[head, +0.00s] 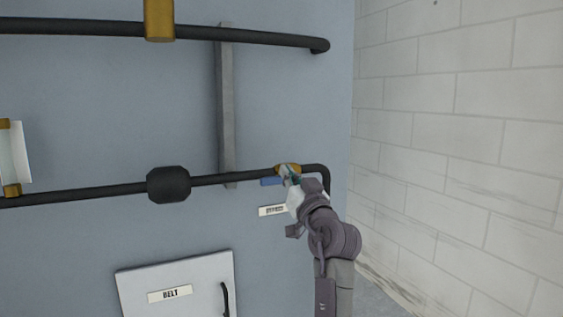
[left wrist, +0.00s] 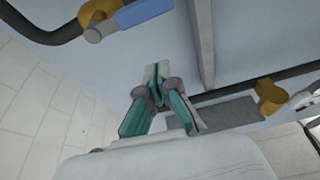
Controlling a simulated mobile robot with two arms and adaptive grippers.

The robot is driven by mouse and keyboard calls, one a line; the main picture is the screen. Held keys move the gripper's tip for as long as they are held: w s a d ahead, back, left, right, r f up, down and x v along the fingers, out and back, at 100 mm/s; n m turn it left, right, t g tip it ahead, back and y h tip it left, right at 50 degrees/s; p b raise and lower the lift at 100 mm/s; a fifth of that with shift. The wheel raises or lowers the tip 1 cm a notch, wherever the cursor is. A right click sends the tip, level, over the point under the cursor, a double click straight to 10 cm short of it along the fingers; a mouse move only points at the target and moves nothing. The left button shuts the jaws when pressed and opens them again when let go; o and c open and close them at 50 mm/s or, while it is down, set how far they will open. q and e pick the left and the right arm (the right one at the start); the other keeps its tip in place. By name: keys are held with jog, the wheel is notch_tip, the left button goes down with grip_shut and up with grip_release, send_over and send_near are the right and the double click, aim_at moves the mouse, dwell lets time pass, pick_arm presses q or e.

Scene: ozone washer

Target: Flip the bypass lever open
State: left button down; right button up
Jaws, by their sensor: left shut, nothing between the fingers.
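The bypass lever (head: 270,182) is a short blue handle on a brass valve (head: 287,168) in the lower black pipe. It points left, roughly along the pipe. In the left wrist view the blue lever (left wrist: 145,12) and brass valve (left wrist: 97,13) show at the top edge. My right gripper is out of view.
A small label (head: 272,210) is below the lever. A grey vertical strut (head: 226,100) stands behind the pipes. A black fitting (head: 168,184) is on the lower pipe. A "BELT" panel (head: 210,275) with a handle is below. A white block wall (head: 460,130) is at right.

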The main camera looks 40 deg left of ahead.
pick_arm(q)
jog(key=shift+v, duration=2)
